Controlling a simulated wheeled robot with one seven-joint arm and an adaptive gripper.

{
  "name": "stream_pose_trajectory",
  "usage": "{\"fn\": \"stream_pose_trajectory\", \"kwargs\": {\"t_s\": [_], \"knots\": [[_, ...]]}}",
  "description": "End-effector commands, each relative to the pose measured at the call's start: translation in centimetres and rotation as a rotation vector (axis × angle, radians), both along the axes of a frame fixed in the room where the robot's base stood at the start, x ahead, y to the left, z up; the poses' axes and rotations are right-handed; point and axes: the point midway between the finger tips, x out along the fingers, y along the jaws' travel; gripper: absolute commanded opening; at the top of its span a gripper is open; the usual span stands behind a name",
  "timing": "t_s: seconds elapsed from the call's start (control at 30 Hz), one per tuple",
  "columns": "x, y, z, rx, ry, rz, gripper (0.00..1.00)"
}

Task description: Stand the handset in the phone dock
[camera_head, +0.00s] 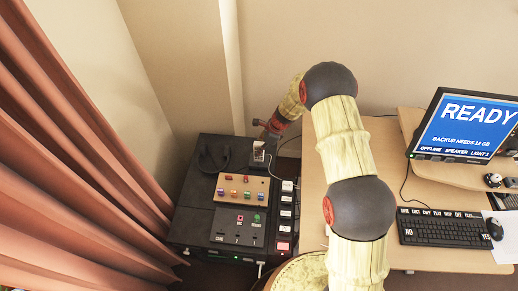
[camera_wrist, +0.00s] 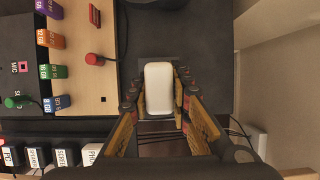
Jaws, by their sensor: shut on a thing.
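The white handset (camera_wrist: 158,88) is between the two fingers of my gripper (camera_wrist: 158,95) in the wrist view, seen nearly end-on as a rounded white block. My gripper is shut on it. In the head view the gripper (camera_head: 260,148) is small, at the back right of the dark cabinet, with a pale piece that seems to be the handset. A dark grey patch (camera_wrist: 145,68) shows just past the handset in the wrist view. I cannot tell whether it is the phone dock, nor whether the handset touches it.
A wooden panel (camera_head: 241,190) with several coloured blocks lies on the dark cabinet (camera_head: 190,215), left of the gripper. A black curved object (camera_head: 213,157) sits behind it. The desk (camera_head: 310,190) with keyboard (camera_head: 440,228) and monitor (camera_head: 466,125) is right. Curtains (camera_head: 60,170) hang left.

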Motion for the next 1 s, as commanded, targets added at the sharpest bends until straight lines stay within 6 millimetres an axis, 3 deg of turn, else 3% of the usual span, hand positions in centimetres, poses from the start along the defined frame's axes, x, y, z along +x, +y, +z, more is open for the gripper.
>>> {"fn": "stream_pose_trajectory", "kwargs": {"t_s": [0.43, 0.47, 0.83, 1.0], "knots": [[0.03, 0.0, -0.23, 0.0, -0.001, 0.0, 0.0], [0.03, 0.0, -0.24, 0.0, -0.001, 0.0, 0.2], [0.01, 0.0, -0.25, 0.0, 0.0, 0.0, 0.41], [0.0, 0.0, -0.26, 0.0, 0.0, 0.0, 0.41]]}}
